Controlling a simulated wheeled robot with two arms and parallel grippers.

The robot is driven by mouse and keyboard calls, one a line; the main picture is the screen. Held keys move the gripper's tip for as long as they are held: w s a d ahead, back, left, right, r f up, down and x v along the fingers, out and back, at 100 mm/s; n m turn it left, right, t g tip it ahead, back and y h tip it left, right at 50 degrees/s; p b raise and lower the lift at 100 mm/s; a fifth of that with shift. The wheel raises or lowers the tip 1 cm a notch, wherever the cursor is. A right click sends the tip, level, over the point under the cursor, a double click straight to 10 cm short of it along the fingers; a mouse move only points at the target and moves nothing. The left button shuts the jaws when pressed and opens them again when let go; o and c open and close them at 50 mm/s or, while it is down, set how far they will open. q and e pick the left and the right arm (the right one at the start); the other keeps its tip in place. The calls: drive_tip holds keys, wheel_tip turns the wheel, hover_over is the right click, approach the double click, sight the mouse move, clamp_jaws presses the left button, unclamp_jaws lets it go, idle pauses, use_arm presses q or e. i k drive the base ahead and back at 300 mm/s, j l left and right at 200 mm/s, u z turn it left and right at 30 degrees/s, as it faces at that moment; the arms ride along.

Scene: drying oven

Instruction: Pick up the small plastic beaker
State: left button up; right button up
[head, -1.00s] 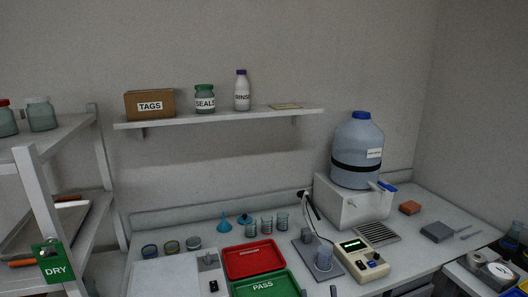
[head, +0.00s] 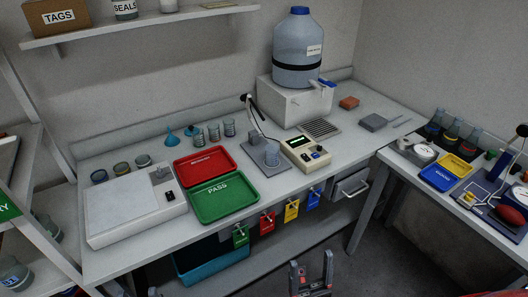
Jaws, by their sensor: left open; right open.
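Three small clear beakers (head: 214,132) stand in a row at the back of the bench, behind the red tray. I cannot tell from looks which one is the small plastic beaker. My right gripper (head: 311,271) is at the bottom of the head view, in front of and below the bench edge, with its fingers apart and empty. My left gripper (head: 153,292) seems to show only as a dark tip at the bottom edge. Both are well away from the beakers.
A red tray (head: 210,152) and a green PASS tray (head: 253,200) lie mid-bench. A white balance (head: 130,213), the meter (head: 304,153) and a large water bottle (head: 298,50) stand around. Several coloured tags hang at the front edge. A second table (head: 400,160) is at right.

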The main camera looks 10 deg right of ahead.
sight(272, 150)
drive_tip(key=i+l+u, duration=0.25)
drive_tip(key=i+l, duration=0.2)
drive_tip(key=l, duration=0.15)
drive_tip(key=i+l+u, duration=0.15)
drive_tip(key=l, duration=0.2)
drive_tip(key=i+l+u, duration=0.15)
drive_tip(key=i+l, duration=0.1)
drive_tip(key=l, duration=0.1)
